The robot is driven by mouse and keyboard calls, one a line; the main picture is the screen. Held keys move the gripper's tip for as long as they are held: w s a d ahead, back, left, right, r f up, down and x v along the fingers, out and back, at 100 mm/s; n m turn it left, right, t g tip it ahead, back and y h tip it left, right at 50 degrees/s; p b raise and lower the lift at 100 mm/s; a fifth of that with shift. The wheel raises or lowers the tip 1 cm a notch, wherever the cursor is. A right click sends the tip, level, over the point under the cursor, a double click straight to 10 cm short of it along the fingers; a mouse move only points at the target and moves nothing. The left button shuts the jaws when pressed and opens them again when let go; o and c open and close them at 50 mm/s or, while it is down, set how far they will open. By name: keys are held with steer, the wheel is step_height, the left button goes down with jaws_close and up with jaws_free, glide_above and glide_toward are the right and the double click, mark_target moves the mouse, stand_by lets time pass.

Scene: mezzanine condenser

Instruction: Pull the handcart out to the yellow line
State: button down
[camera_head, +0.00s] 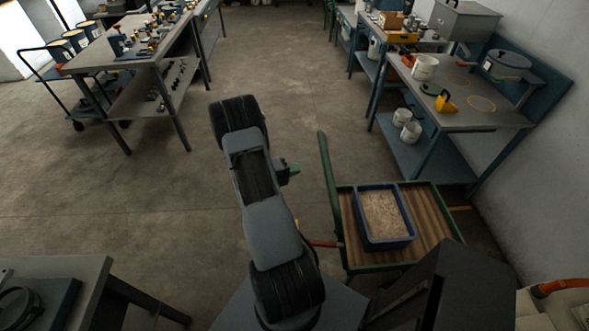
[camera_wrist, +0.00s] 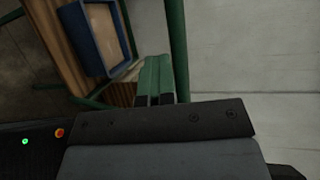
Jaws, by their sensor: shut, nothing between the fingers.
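The handcart (camera_head: 432,220) stands right of my arm in the head view. It has a green frame and a ribbed brown deck, with a blue bin (camera_head: 370,231) of pale grainy material on it. Its green upright bar (camera_head: 325,170) rises at the left; a green bar (camera_wrist: 178,45) also shows in the wrist view, beside my fingers. My gripper (camera_head: 294,169) has green fingers, shut and empty, left of the bar with a small gap in the head view. The fingers show side by side in the wrist view (camera_wrist: 154,65).
A workbench (camera_head: 490,118) with pots stands behind the cart at right, close to the wall. Another bench (camera_head: 135,58) and a blue trolley (camera_head: 58,75) stand at far left. A table corner (camera_head: 75,268) is at near left. The middle floor is clear.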

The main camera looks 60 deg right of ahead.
steer(key=c, duration=1.9)
jaws_free()
steer(key=o, duration=1.1)
steer(key=shift+c, duration=0.2)
steer(key=b+v, duration=0.2)
steer(key=v, duration=1.1)
steer(key=shift+w+a+b, duration=0.2)
steer(key=shift+a+b, duration=0.15)
steer(key=shift+r, duration=0.1)
